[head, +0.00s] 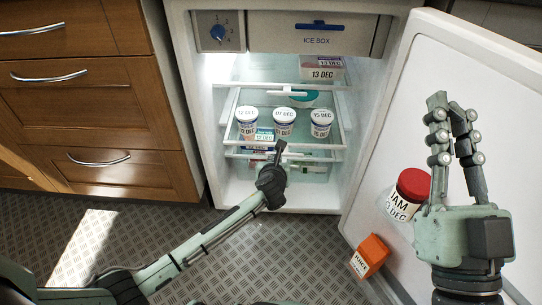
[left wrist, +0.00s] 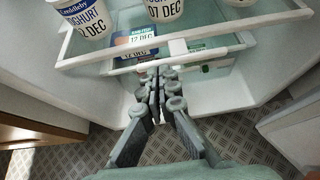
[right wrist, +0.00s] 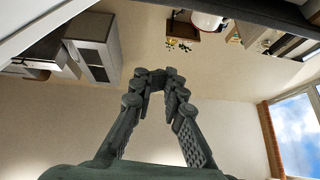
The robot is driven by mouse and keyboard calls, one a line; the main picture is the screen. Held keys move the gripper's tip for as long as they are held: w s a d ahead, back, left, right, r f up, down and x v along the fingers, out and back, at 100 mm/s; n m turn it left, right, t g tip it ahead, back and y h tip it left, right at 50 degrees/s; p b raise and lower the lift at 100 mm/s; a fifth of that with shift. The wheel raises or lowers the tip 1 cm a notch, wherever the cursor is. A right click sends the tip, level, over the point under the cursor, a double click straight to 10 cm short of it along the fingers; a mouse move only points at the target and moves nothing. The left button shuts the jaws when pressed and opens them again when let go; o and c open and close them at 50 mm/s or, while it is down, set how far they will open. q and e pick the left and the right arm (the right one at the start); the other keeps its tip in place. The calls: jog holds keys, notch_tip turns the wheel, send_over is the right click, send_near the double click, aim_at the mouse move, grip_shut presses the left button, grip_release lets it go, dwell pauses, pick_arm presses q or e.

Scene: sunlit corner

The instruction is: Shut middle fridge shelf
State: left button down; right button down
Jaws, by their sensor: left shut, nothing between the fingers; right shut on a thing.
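The middle fridge shelf (head: 240,146) is a clear glass shelf with a white front rail, bearing several yoghurt tubs. It reaches further forward than the upper shelf. Its rail also shows in the left wrist view (left wrist: 110,60). My left gripper (head: 281,147) is shut and empty at the middle of the shelf's front; in the left wrist view its tips (left wrist: 158,76) appear just below the white handle (left wrist: 179,48). Contact cannot be told. My right gripper (head: 452,108) is raised before the open door, fingers closed in; no held thing can be made out in the right wrist view (right wrist: 159,78).
The fridge door (head: 475,110) stands open at right, with a red-lidded jam jar (head: 408,194) and an orange-red packet (head: 370,255) on its side. The upper shelf (head: 255,84) holds a box (head: 322,74). Wooden drawers (head: 90,110) flank the left. The metal floor (head: 210,245) is clear.

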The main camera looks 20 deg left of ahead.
aim_at(276, 134)
pick_arm(q)
jog(key=shift+w, duration=0.2)
pick_arm(e)
jog(key=shift+r+t, duration=0.3)
jog(key=shift+r, duration=0.05)
pick_arm(q)
jog(key=shift+r, duration=0.1)
